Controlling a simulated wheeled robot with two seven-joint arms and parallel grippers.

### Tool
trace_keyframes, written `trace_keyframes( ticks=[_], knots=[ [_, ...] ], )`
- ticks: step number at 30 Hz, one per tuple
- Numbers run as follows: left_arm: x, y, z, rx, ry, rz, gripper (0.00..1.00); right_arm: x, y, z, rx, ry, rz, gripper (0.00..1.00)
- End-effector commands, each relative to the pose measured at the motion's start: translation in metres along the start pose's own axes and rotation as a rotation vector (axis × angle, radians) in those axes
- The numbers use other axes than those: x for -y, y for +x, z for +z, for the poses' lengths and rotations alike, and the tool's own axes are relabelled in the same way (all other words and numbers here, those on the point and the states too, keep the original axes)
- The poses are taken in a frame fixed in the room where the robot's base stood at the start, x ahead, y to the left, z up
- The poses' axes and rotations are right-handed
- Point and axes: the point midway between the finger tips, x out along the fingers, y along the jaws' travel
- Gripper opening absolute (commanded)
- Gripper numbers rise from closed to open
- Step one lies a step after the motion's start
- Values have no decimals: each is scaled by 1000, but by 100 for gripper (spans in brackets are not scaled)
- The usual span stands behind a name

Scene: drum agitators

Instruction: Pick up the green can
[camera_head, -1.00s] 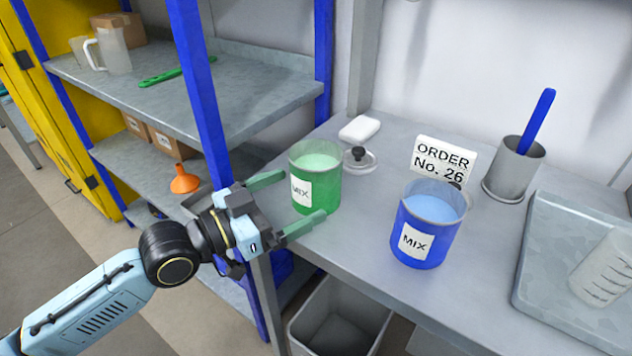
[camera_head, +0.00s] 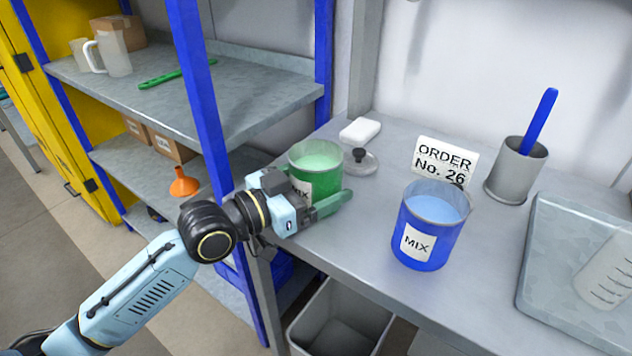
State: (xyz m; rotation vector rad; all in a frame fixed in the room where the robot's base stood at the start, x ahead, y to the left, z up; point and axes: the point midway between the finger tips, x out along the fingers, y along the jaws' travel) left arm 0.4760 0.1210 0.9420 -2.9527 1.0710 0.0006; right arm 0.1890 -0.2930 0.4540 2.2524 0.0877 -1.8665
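The green can (camera_head: 322,179), with a white MIX label and pale green contents, stands upright on the grey table near its left edge. My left gripper (camera_head: 318,190) is at the can, low on its near side. Its near green finger reaches across the can's front right. The far finger is mostly hidden behind the gripper body and the can. I cannot tell whether the fingers touch the can or have closed on it. My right gripper is not in view.
A blue MIX can (camera_head: 425,235) stands right of the green can. An order sign (camera_head: 445,162), a grey cup (camera_head: 514,172) and a metal tray (camera_head: 545,290) stand further right. A blue shelf post (camera_head: 200,95) rises at left.

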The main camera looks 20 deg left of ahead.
Motion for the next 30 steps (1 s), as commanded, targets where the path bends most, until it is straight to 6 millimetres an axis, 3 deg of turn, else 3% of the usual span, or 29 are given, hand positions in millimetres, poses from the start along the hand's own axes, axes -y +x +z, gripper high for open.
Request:
trace_keyframes(
  ticks=[2, 10, 30],
  knots=[
    [0, 0, 0, 0, 0, 0, 75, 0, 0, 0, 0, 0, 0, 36],
    [0, 0, 0, 0, 0, 0, 40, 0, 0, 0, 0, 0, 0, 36],
    [0, 0, -5, -5, 0, -1, 39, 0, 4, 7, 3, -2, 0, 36]
  ],
)
